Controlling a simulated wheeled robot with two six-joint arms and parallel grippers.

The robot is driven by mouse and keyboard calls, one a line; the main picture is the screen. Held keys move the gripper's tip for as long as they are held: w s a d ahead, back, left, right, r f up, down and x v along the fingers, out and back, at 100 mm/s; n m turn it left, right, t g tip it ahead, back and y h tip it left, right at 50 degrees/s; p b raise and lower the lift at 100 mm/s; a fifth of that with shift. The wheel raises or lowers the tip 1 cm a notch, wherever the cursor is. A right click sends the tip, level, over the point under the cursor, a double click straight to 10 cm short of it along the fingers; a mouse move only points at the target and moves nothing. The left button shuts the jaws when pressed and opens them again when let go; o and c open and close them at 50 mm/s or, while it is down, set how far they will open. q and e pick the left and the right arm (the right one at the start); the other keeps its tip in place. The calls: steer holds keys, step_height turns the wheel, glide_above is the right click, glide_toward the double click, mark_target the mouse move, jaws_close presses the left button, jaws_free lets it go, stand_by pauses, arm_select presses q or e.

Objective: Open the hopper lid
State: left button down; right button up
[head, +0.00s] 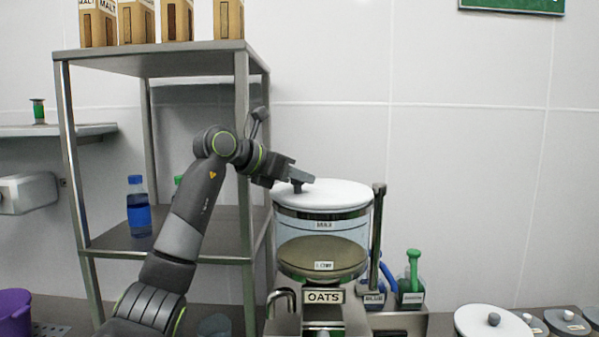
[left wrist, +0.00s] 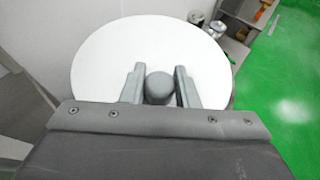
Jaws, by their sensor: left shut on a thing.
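The hopper (head: 322,232) is a clear cylinder marked MAX, above a label reading OATS (head: 323,297). Its white round lid (head: 340,194) sits flat on top and looks closed. My left gripper (head: 299,183) is at the lid's knob, on the left part of the lid in the head view. In the left wrist view the lid (left wrist: 110,62) fills the middle, and the dark round knob (left wrist: 159,88) stands between the two fingers. The left gripper is shut on the knob. My right gripper is in neither view.
A metal shelf rack (head: 160,62) with cartons on top stands left of the hopper, close to my left arm. A dark upright post (head: 377,235) stands right of the hopper. A green-topped bottle (head: 412,278) and several lidded containers are further right. The wall space above the lid is clear.

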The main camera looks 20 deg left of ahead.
arm_select(q)
steer(key=c, duration=1.1)
jaws_free()
steer(key=shift+s+a+r+b, duration=0.1)
steer(key=shift+s+a+b, duration=0.05)
steer(key=shift+s+b, duration=0.15)
steer(key=shift+b+v, duration=2.9)
steer(key=shift+v, duration=5.5)
